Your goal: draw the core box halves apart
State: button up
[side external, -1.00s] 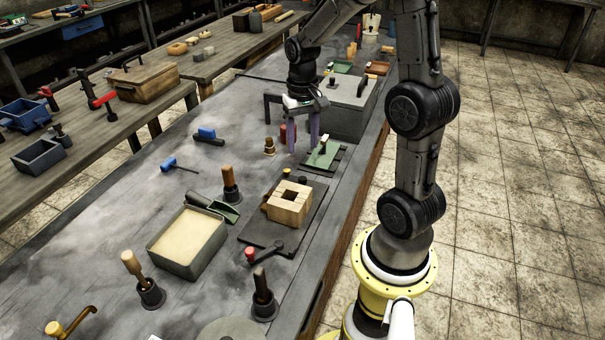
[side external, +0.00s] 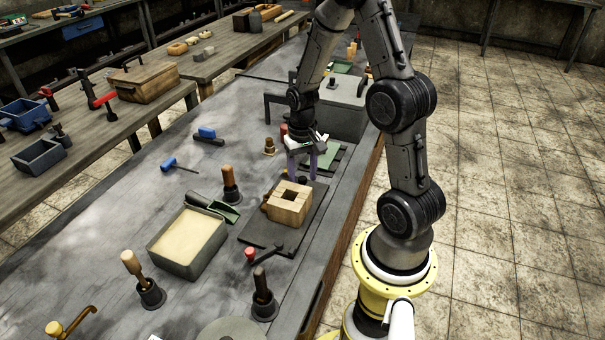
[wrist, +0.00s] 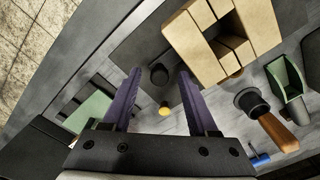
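The pale wooden core box (side external: 287,207), with a square opening in its top, sits on a dark plate (side external: 262,230). It also shows in the wrist view (wrist: 184,44), at the top right. Seams show in its wood, and no clear gap shows between its halves. My gripper (side external: 303,178) has purple fingers and hangs just beyond the box's far end, above the bench. In the wrist view my gripper (wrist: 159,74) is open and empty, its fingers apart, with the box off to the right and not touched.
A red-knobbed lever (side external: 250,254) lies at the plate's near end. A sand-filled box (side external: 187,240) and a wooden-handled tool (side external: 229,186) stand to the left. A large grey box (side external: 342,108) stands behind.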

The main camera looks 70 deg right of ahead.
grip_shut()
dwell(1.3)
